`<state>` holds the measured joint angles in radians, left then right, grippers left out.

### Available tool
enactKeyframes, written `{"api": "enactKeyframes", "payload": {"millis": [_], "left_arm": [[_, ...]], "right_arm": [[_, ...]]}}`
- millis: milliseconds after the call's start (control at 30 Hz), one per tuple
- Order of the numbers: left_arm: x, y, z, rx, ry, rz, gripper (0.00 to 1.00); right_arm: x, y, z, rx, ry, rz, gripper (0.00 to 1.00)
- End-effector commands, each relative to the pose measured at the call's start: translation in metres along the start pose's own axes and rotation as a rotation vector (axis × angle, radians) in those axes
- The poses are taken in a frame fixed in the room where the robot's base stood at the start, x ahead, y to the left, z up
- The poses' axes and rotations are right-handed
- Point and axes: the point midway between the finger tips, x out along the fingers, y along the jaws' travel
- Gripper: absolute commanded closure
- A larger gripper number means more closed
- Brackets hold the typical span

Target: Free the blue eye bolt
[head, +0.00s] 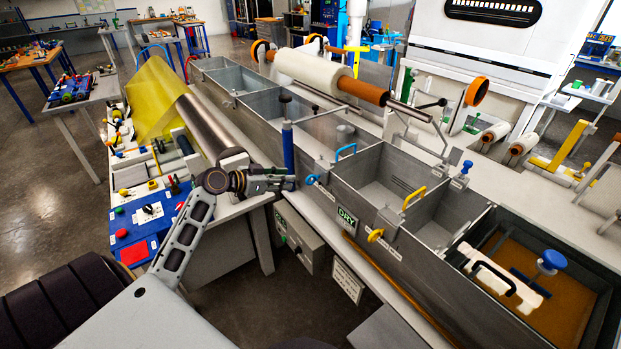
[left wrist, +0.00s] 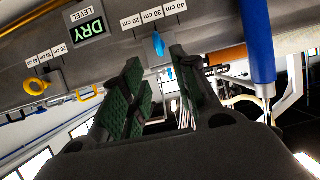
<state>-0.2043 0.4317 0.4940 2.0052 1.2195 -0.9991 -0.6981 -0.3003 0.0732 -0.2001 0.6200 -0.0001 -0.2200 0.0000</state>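The blue eye bolt (head: 312,179) sits on the front wall of the long grey bath, beside a centimetre scale. It also shows in the left wrist view (left wrist: 159,45), seen edge-on, so its eye is hard to make out. My left gripper (head: 288,183) is just left of it in the head view. In the left wrist view its green-padded fingers (left wrist: 158,92) stand apart, with nothing held between them. The blue bolt shows beyond the fingertips, apparently not touched. My right gripper is in neither view.
A blue upright cylinder (head: 288,146) stands close by my left gripper. A yellow eye bolt (head: 375,236) is farther right on the bath wall, past a DRY display (head: 346,217). Blue (head: 345,151) and yellow (head: 414,196) handles top the dividers. A roller bench (head: 215,185) lies left.

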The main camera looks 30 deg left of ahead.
Motion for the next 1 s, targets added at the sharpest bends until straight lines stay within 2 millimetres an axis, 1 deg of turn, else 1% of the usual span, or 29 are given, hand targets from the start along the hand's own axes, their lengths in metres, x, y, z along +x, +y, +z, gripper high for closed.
{"api": "enactKeyframes", "payload": {"millis": [433,1000], "left_arm": [[0.046,0.000,-0.001,-0.002,0.002,0.000,0.71],[0.103,0.000,-0.001,-0.002,0.001,0.000,0.71]], "right_arm": [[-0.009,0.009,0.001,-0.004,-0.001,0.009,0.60],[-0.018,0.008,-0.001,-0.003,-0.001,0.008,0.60]]}}
